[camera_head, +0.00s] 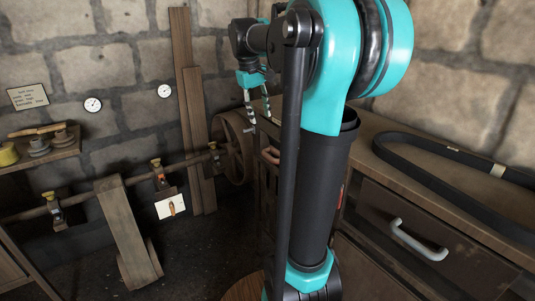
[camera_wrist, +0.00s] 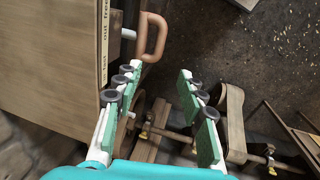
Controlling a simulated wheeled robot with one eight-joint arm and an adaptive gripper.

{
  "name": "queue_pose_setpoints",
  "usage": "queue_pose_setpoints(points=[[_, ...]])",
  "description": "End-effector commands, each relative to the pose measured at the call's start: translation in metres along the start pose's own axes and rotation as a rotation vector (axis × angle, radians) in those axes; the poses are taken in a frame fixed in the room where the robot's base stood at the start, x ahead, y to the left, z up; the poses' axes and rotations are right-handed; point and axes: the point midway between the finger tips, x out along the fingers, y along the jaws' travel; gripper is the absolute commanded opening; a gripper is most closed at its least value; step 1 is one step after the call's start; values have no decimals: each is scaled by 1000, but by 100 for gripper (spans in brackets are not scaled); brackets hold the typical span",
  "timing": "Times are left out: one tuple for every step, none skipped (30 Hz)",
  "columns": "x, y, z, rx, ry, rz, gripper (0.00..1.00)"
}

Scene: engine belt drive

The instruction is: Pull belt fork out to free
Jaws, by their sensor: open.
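A brown loop-shaped handle (camera_wrist: 152,37), which looks like the belt fork's grip, stands at the top of the wrist view. A short pale rod (camera_wrist: 128,33) joins it to a wooden panel, whose edge strip (camera_wrist: 102,45) carries lettering with "out" and "free". The handle also shows in the head view (camera_head: 270,155), partly hidden by my arm. My gripper (camera_wrist: 158,80) is open and empty, its fingers spread wide below the handle in the picture. In the head view my gripper (camera_head: 259,116) hangs above and left of the handle, apart from it.
A large wooden wheel (camera_head: 235,150) stands on a shaft (camera_head: 110,189) along the wall. A wooden bench (camera_head: 365,165) at right bears a loose black belt (camera_head: 425,151); a drawer with a grey handle (camera_head: 418,241) is below. Open floor (camera_head: 90,262) lies at left.

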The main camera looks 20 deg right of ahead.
Motion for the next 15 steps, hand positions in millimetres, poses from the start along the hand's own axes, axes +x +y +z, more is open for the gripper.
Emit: queue_pose_setpoints(points=[[3, 0, 0, 0, -1, 0, 40], [6, 0, 0, 0, -1, 0, 40], [11, 0, 0, 0, 0, 0, 40], [15, 0, 0, 0, 0, 0, 40], [20, 0, 0, 1, 0, 0, 40], [27, 0, 0, 1, 0, 0, 40], [33, 0, 0, 1, 0, 0, 40], [38, 0, 0, 1, 0, 0, 40], [47, 0, 0, 1, 0, 0, 40], [53, 0, 0, 1, 1, 0, 40], [59, 0, 0, 1, 1, 0, 40], [67, 0, 0, 1, 1, 0, 40], [73, 0, 0, 1, 1, 0, 40], [78, 0, 0, 1, 1, 0, 40], [87, 0, 0, 2, 1, 0, 40]])
